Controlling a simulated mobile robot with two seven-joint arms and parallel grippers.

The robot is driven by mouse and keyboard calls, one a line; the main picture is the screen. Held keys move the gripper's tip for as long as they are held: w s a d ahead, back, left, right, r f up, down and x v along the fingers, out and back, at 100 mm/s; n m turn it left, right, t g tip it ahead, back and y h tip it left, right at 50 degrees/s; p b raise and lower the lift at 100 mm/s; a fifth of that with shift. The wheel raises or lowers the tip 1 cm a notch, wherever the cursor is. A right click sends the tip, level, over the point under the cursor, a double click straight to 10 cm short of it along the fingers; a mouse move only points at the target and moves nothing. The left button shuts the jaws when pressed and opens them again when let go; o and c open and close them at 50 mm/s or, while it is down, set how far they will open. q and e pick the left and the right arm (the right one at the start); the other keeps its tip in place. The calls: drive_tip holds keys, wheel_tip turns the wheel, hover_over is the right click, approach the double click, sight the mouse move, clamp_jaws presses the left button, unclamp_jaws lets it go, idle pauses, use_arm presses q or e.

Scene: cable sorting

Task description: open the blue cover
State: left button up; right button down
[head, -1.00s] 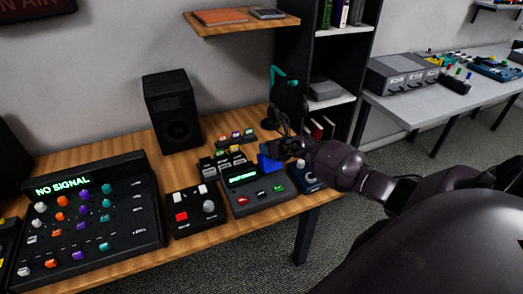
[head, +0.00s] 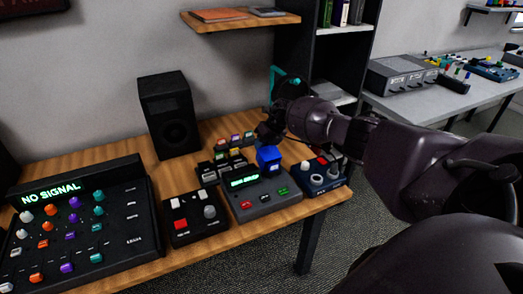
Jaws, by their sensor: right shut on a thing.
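The blue cover (head: 268,156) stands at the back right of a small grey box (head: 258,191) with a green lit display, on the wooden desk. My right gripper (head: 268,136) comes in from the right, above and behind the box. Its fingers are shut at the top edge of the blue cover, though the dark wrist makes the exact contact hard to see. The front of the cover shows clear of the gripper. What lies under or behind the cover is hidden. My left gripper is out of view.
A dark box with knobs (head: 322,178) sits right of the grey box, by the desk's edge. A black box with red and white buttons (head: 193,217) is on the left. A large mixer (head: 75,232) and a speaker (head: 169,115) stand further left. A shelf (head: 240,21) hangs above.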

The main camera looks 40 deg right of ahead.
drive_tip(key=shift+w+f+g+b, duration=0.2)
drive_tip(key=shift+f+g+b, duration=0.3)
drive_tip(key=shift+f+b, duration=0.2)
drive_tip(key=shift+w+d+g+b, duration=0.15)
drive_tip(key=shift+g+b, duration=0.15)
drive_tip(key=shift+b, duration=0.2)
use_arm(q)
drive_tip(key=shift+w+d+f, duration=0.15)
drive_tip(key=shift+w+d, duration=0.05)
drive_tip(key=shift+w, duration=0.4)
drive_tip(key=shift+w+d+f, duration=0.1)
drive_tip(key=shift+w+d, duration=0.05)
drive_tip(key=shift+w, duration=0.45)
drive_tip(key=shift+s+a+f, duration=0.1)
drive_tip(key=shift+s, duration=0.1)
use_arm(e)
drive_tip(key=c, duration=1.1)
unclamp_jaws()
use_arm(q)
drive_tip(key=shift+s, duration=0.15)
use_arm(e)
drive_tip(key=shift+o, duration=0.2)
drive_tip(key=shift+r, duration=0.1)
